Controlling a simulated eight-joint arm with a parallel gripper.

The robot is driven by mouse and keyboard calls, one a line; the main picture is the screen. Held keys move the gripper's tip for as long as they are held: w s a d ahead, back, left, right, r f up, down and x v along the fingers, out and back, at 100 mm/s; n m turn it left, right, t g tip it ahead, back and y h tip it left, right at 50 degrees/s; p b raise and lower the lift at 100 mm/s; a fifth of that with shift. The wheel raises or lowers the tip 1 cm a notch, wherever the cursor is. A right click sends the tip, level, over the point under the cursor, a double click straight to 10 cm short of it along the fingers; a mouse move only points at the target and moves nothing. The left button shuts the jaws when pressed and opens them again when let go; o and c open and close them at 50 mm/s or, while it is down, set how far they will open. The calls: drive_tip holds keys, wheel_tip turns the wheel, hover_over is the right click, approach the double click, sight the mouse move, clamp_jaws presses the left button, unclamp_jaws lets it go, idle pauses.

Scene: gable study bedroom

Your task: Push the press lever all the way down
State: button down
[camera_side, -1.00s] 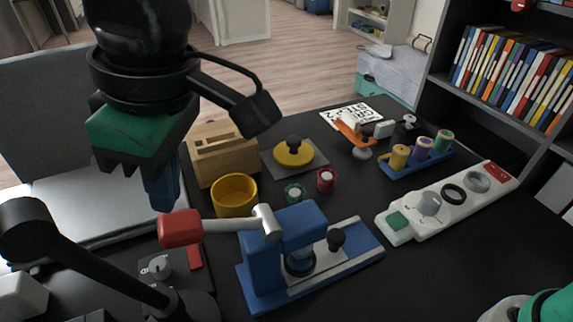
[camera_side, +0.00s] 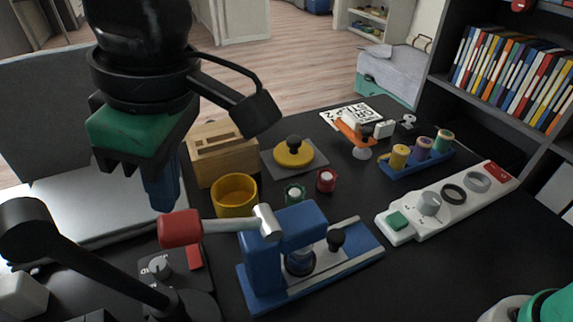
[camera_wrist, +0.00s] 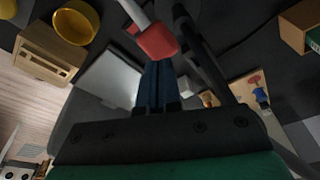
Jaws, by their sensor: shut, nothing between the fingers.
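The blue press (camera_side: 305,262) stands on the black table in the side view. Its grey lever (camera_side: 230,224) reaches out to the left, about level, and ends in a red handle (camera_side: 180,228). My gripper (camera_side: 163,205) points down, its blue fingers together and empty, with the tips just above and slightly left of the red handle. In the wrist view the red handle (camera_wrist: 157,42) lies just past the fingertips (camera_wrist: 155,66). I cannot tell whether the tips touch it.
A yellow cup (camera_side: 234,196), a wooden box (camera_side: 220,153) and a yellow knobbed disc (camera_side: 294,154) stand behind the press. A black lamp-like arm (camera_side: 90,255) is at front left. A white strip with knobs (camera_side: 445,204) lies to the right.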

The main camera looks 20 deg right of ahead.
sight(182, 222)
drive_tip(key=shift+f, duration=0.1)
drive_tip(key=shift+s+d+x, duration=0.1)
drive_tip(key=shift+d+x, duration=0.05)
drive_tip(key=shift+x, duration=0.75)
drive_tip(key=shift+s+d+x, duration=0.1)
drive_tip(key=shift+d+x, duration=0.05)
drive_tip(key=shift+x, duration=0.75)
drive_tip(key=shift+s+d+x, duration=0.1)
drive_tip(key=shift+d+x, duration=0.05)
drive_tip(key=shift+x, duration=0.75)
drive_tip(key=shift+w+a+v, duration=0.15)
drive_tip(key=shift+a+v, duration=0.1)
drive_tip(key=shift+v, duration=1.2)
drive_tip(key=shift+w+a+v, duration=0.15)
drive_tip(key=shift+a+v, duration=0.1)
drive_tip(key=shift+v, duration=1.2)
drive_tip(key=shift+w+a+v, duration=0.15)
drive_tip(key=shift+a+v, duration=0.1)
drive_tip(key=shift+v, duration=1.2)
